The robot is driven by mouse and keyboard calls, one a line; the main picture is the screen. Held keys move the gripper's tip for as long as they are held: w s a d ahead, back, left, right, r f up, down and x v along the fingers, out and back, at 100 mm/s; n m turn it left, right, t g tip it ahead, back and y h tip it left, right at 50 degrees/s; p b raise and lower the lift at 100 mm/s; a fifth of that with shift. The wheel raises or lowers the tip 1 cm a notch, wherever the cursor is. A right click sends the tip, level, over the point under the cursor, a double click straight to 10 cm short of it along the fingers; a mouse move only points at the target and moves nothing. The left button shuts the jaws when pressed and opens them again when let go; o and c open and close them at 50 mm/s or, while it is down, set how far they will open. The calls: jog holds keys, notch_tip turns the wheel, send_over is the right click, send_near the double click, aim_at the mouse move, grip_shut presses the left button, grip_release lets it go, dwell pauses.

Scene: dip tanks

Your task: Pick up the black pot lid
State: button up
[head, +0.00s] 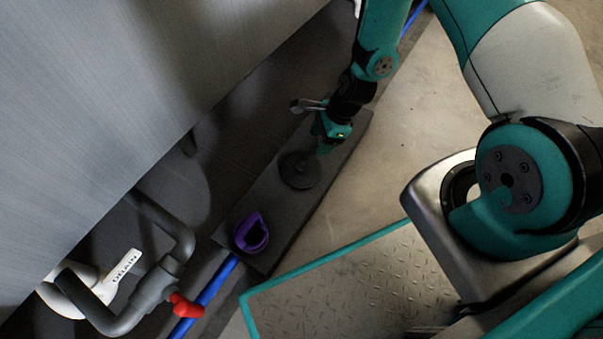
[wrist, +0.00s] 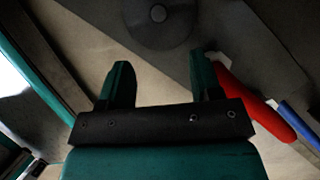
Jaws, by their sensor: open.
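The black pot lid (head: 299,171) is a dark round disc with a small knob on top. It lies flat on a long dark grey block in the head view. It also shows at the top edge of the wrist view (wrist: 158,30), partly cut off, with its knob visible. My gripper (head: 324,147) is near the lid's upper right side in the head view. In the wrist view my gripper (wrist: 163,72) has its two green fingers spread apart with nothing between them. The lid is beyond the fingertips, roughly centred between them, and does not appear touched.
A purple ring-shaped object (head: 251,234) sits at the block's (head: 285,225) lower left end. A grey tank wall (head: 130,90) fills the left. Grey piping (head: 165,280), a red handle (head: 186,306) and a blue pipe (head: 209,290) are at lower left.

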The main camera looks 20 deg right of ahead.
jog(key=b, duration=0.3)
send_over(301, 165)
jog(key=d, duration=0.3)
jog(key=f, duration=0.5)
jog(key=shift+s+f, duration=0.25)
jog(key=shift+f, duration=0.15)
jog(key=b+x, duration=0.4)
jog(key=x, duration=0.1)
jog(key=shift+w+a+f+b, duration=0.1)
jog(key=shift+a+b, duration=0.25)
jog(key=shift+b, duration=0.05)
jog(key=shift+c, duration=0.2)
jog(key=c, duration=1)
